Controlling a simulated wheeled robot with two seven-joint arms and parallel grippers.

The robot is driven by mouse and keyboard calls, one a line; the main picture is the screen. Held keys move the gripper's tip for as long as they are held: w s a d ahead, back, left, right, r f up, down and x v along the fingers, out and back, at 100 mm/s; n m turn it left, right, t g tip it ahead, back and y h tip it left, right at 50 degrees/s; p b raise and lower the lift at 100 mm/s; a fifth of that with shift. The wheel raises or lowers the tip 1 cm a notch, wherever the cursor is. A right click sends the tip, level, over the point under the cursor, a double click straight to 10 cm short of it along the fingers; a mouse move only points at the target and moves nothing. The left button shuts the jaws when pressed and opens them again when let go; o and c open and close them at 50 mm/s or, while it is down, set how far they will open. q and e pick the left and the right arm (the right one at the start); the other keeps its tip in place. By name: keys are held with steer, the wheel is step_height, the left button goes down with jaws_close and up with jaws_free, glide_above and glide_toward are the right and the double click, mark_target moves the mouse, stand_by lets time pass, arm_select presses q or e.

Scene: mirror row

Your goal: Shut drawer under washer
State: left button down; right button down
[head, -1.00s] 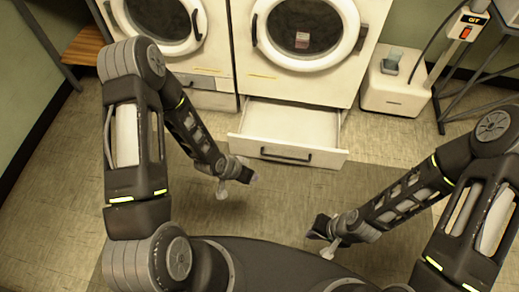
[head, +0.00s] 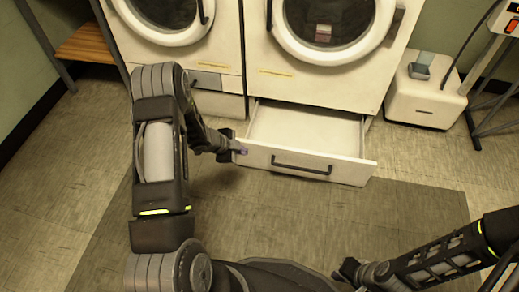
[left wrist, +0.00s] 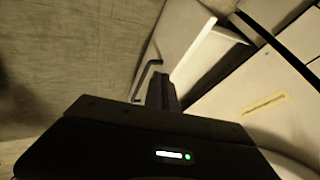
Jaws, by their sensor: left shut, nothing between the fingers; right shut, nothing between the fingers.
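The white drawer (head: 306,162) under the right-hand washer (head: 330,62) is pulled out, with its inside showing empty. Its front carries a dark bar handle (head: 301,169). My left gripper (head: 240,149) is shut and empty at the left end of the drawer front; I cannot tell whether it touches. In the left wrist view the drawer front (left wrist: 192,48) and its handle (left wrist: 146,76) lie just beyond the fingers (left wrist: 161,88). My right gripper (head: 343,271) is shut and empty, low over the floor, well away from the drawer.
A second washer (head: 180,50) stands on the left with its lower panel closed. A small white box (head: 424,96) with a grey cup (head: 421,66) stands right of the washer. A wooden shelf (head: 83,44) is at the far left. The floor before the drawer is clear.

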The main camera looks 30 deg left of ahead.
arm_select(q)
steer(key=shift+d+f, duration=0.1)
steer(key=b, duration=0.4)
glide_toward(264, 149)
step_height(264, 149, down, 4)
steer(key=s+d, duration=0.2)
steer(key=w+b, duration=0.1)
steer(key=w, duration=0.1)
steer(key=w+a, duration=0.1)
steer(key=w, duration=0.1)
steer(key=shift+w+f+b, duration=0.1)
steer(key=shift+w+b, duration=0.1)
steer(key=shift+b, duration=0.15)
steer(key=shift+w, duration=0.15)
